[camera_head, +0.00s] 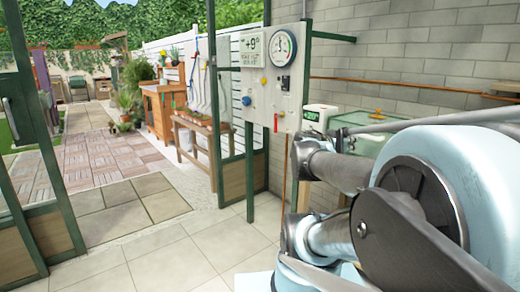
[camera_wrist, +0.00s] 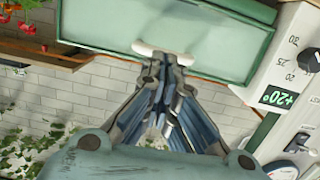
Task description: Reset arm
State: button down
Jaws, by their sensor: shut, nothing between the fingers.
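My gripper (camera_wrist: 165,70) shows in the wrist view with its two fingers drawn together at the tips and nothing between them. The tips appear against a white bar (camera_wrist: 145,48) on the edge of a green-framed box (camera_wrist: 85,38). I cannot tell whether they touch it. In the head view my arm (camera_head: 400,200) fills the right side, folded in front of the same green-framed box (camera_head: 375,120). The gripper itself is hidden there.
A control unit reading +20° (camera_head: 318,117) adjoins the box and shows in the wrist view (camera_wrist: 280,97). A gauge panel (camera_head: 270,75) hangs on a green post. A wooden bench (camera_head: 205,130) stands beyond the open doorway. The tiled floor (camera_head: 120,275) at left is clear.

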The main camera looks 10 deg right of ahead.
jog(key=s+a+f+n+g+y, duration=0.2)
jog(key=s+a+f+n+y, duration=0.15)
jog(key=f, duration=0.45)
jog(key=s+a+f+n+g+y, duration=0.2)
jog(key=a+f+y, duration=0.25)
jog(key=f, duration=0.25)
jog(key=s+a+f+n+g+y, duration=0.1)
jog(key=s+a+f+n+y, duration=0.1)
jog(key=a, duration=0.5)
jog(key=s+a+f+n+g+y, duration=0.1)
jog(key=s+a+f+n+y, duration=0.1)
jog(key=a+f+n+y, duration=0.2)
jog(key=a, duration=0.3)
jog(key=shift+s, duration=0.2)
jog(key=shift+w+f, duration=0.2)
jog(key=shift+w, duration=0.25)
